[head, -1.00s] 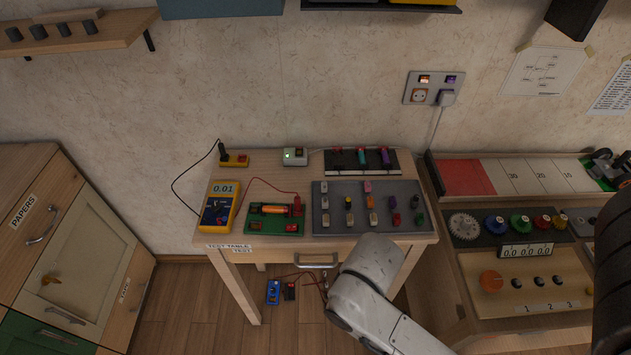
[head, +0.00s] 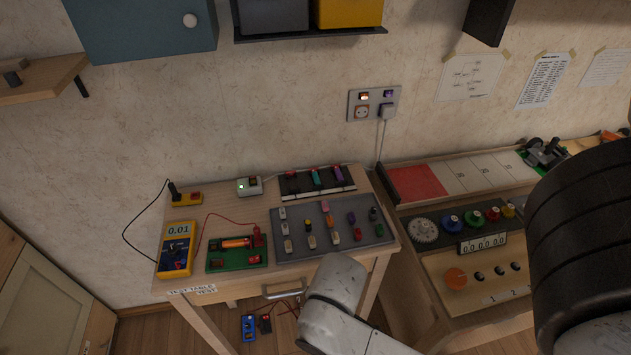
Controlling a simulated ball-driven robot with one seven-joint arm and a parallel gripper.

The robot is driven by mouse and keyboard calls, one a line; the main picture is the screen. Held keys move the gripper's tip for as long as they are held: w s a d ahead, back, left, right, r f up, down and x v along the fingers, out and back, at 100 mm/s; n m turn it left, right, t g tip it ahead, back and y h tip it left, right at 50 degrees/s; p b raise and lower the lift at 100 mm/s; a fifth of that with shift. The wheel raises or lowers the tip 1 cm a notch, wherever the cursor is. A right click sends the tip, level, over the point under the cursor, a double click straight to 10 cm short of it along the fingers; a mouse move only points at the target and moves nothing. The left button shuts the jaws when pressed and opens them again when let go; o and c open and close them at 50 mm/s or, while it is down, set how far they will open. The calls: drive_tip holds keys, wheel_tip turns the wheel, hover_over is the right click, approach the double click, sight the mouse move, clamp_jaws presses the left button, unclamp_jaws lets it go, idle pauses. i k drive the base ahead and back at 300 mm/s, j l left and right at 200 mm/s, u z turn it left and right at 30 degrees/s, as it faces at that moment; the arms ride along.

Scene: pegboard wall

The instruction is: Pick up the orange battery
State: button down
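An orange battery with dark ends (head: 236,243) lies sideways in a green holder board (head: 222,263) on the test table, left of the middle. A red wire runs to that holder. A smaller orange piece (head: 329,221) stands among several coloured ones on the grey board (head: 295,207) to the right; I cannot tell if it is also a battery. My pale arm link shows at the bottom, in front of the table edge. My gripper is not seen, so its fingers and any hold are hidden.
A yellow multimeter (head: 177,248) stands left of the holder. A charger rack (head: 316,193) with red, teal and purple cells and a small white box (head: 249,186) are at the back. A workbench with knobs (head: 456,278) adjoins on the right. A shelf (head: 310,33) hangs above.

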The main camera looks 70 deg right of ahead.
sight(245, 242)
drive_tip(key=j+z, duration=0.25)
drive_tip(key=z, duration=0.15)
drive_tip(key=j+z, duration=0.2)
drive_tip(key=z, duration=0.25)
drive_tip(key=j+z, duration=0.25)
drive_tip(key=z, duration=0.15)
drive_tip(key=k, duration=0.05)
